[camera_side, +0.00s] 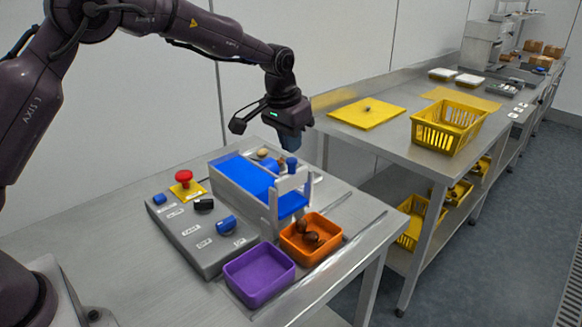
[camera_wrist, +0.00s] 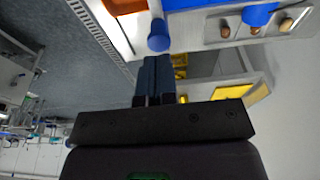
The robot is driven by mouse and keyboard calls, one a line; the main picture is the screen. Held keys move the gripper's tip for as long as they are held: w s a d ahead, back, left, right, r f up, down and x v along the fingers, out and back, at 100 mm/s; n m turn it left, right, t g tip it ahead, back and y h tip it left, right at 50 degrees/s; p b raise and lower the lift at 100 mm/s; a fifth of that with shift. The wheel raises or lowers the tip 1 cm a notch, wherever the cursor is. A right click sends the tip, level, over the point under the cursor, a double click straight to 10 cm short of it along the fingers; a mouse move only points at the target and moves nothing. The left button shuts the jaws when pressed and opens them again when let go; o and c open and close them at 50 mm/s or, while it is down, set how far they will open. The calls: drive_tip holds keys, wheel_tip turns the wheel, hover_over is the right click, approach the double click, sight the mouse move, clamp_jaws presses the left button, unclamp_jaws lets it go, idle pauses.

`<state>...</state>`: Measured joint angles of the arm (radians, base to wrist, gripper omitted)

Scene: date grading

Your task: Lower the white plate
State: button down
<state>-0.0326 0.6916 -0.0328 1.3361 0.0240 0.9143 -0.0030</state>
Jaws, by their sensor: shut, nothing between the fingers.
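The white plate (camera_side: 291,184) stands upright in the side view, across the end of the blue conveyor belt (camera_side: 244,174) where it meets the orange tray. A blue knob (camera_side: 291,163) shows at its top. My gripper (camera_side: 293,148) is shut and points down, just above the knob. In the wrist view the shut fingers (camera_wrist: 154,60) end close to the round blue knob (camera_wrist: 158,37), with nothing held between them. I cannot tell whether the fingertips touch it.
An orange tray (camera_side: 335,246) holds several brown dates; a purple tray (camera_side: 232,285) beside it looks empty. A grey control box (camera_side: 190,235) with a red button (camera_side: 184,176) and blue and black knobs stands left of the conveyor. A yellow basket (camera_side: 484,121) sits on the other table.

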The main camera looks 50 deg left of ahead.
sight(290, 161)
drive_tip(key=shift+f, duration=0.1)
idle(0.4)
drive_tip(key=shift+f, duration=2.95)
drive_tip(key=shift+r, duration=3.6)
drive_tip(key=shift+s+f, duration=0.2)
drive_tip(key=shift+f, duration=0.1)
drive_tip(key=s, duration=0.1)
drive_tip(key=s+f, duration=0.1)
drive_tip(key=s, duration=0.1)
drive_tip(key=shift+s+g, duration=0.2)
drive_tip(key=shift+g, duration=0.2)
drive_tip(key=s+r+t, duration=0.1)
drive_tip(key=s+r, duration=0.3)
drive_tip(key=s, duration=0.5)
drive_tip(key=s+r+t, duration=0.1)
drive_tip(key=s+r, duration=0.3)
drive_tip(key=s, duration=0.6)
drive_tip(key=s+r+t, duration=0.2)
drive_tip(key=s+r, duration=0.2)
drive_tip(key=s, duration=0.6)
drive_tip(key=shift+s+d+r, duration=0.2)
drive_tip(key=shift+d+r, duration=0.1)
drive_tip(key=shift+r, duration=0.05)
